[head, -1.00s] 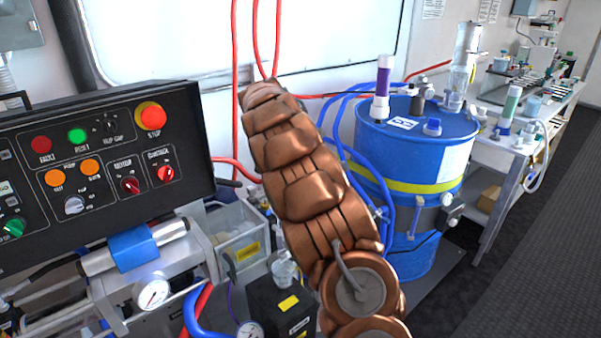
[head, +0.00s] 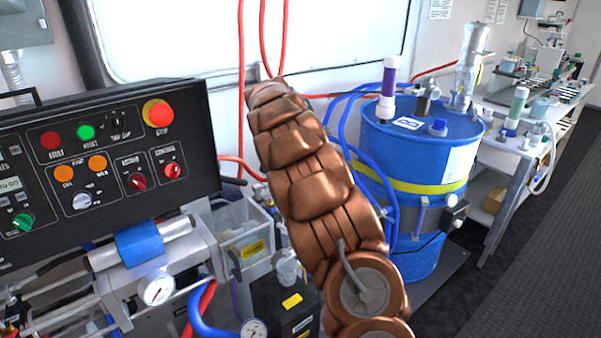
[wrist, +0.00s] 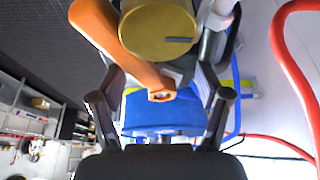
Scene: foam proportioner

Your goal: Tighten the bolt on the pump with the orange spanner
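In the wrist view the orange spanner (wrist: 122,45) crosses the upper left, its ring-like end (wrist: 161,94) pointing down toward the middle. A brass-coloured round part (wrist: 158,35) is beside it and a blue body (wrist: 160,112) lies behind; I cannot tell whether these belong to the pump. My gripper (wrist: 162,72) has its two dark fingers spread wide, one on each side of the spanner's end. I see no finger closed on the spanner. In the head view neither spanner nor gripper shows; my copper arm stands in the middle. The bolt is not clearly visible.
A black control panel (head: 105,165) stands at left above pipework with a blue-banded cylinder (head: 138,246). A blue drum (head: 420,150) with hoses is right of my arm. Red hoses (head: 241,100) hang by the wall, and a red hose (wrist: 283,55) curves right in the wrist view.

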